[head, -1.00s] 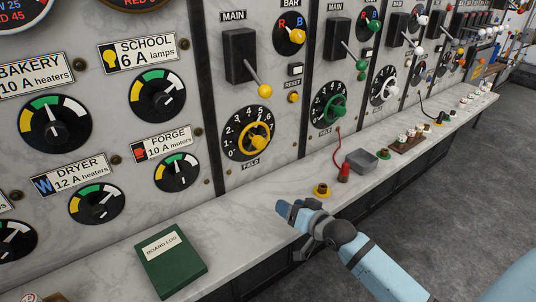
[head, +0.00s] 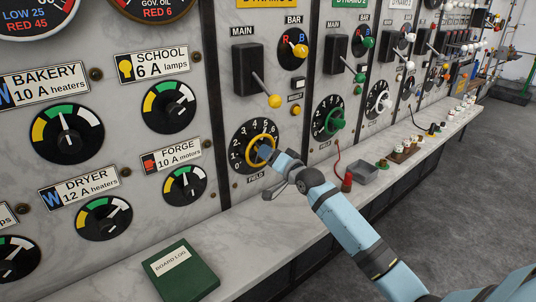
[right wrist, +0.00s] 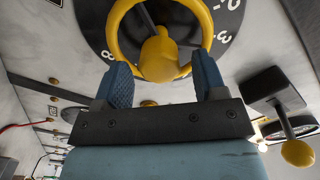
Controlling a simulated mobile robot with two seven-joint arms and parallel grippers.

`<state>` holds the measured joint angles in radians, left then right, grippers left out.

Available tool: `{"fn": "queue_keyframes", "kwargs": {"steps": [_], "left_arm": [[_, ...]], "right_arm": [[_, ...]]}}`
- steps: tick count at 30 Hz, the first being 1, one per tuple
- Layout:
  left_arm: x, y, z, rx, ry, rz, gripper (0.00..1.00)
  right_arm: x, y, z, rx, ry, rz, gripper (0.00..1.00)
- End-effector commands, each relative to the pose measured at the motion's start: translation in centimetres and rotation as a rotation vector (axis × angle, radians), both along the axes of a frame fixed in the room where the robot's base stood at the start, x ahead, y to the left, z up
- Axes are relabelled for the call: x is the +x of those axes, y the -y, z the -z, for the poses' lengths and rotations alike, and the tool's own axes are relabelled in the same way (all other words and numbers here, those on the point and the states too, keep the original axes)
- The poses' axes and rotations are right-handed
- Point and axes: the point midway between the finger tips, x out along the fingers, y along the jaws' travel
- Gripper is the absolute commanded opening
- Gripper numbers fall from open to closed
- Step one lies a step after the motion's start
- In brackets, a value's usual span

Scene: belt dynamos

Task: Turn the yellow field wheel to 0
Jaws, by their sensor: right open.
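The yellow field wheel (head: 246,153) is a ring with a central hub on a black dial (head: 238,142) with white numbers, above the label FIELD. The 0 mark is at the dial's lower left. My right gripper (head: 267,153) is in front of the wheel and hides its lower right part. In the right wrist view the open blue fingers (right wrist: 163,65) stand on either side of the hub, near the yellow wheel's rim (right wrist: 116,22). I cannot tell whether they touch it. The wheel's setting cannot be read. My left gripper is not in view.
Above the wheel is a black MAIN switch (head: 248,72) with a yellow-ball lever (head: 275,101). A green field wheel (head: 336,121) is on the panel to the right. On the ledge are a green log book (head: 181,268), a grey box (head: 361,171) and a red-based plug (head: 347,183).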

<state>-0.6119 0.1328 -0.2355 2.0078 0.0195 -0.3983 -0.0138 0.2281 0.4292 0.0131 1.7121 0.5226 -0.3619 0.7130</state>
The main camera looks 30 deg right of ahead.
Motion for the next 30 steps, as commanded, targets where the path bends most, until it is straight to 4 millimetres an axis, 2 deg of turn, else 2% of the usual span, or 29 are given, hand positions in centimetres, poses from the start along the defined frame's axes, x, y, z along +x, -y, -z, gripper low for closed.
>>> {"fn": "queue_keyframes", "kwargs": {"steps": [5, 14, 21, 30], "left_arm": [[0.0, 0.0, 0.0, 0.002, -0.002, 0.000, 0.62], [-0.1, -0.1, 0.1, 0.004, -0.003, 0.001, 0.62], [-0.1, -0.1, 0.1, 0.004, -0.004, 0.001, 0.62], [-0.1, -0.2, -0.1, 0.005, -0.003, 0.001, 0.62]], "right_arm": [[1.4, -0.1, 0.0, 0.000, -0.001, 0.001, 0.65], [1.6, -0.1, 0.1, 0.000, -0.001, 0.000, 0.65], [1.6, -0.1, 0.1, 0.000, -0.001, 0.000, 0.15], [1.6, -0.1, 0.0, -0.030, 0.001, 0.000, 0.15]]}}
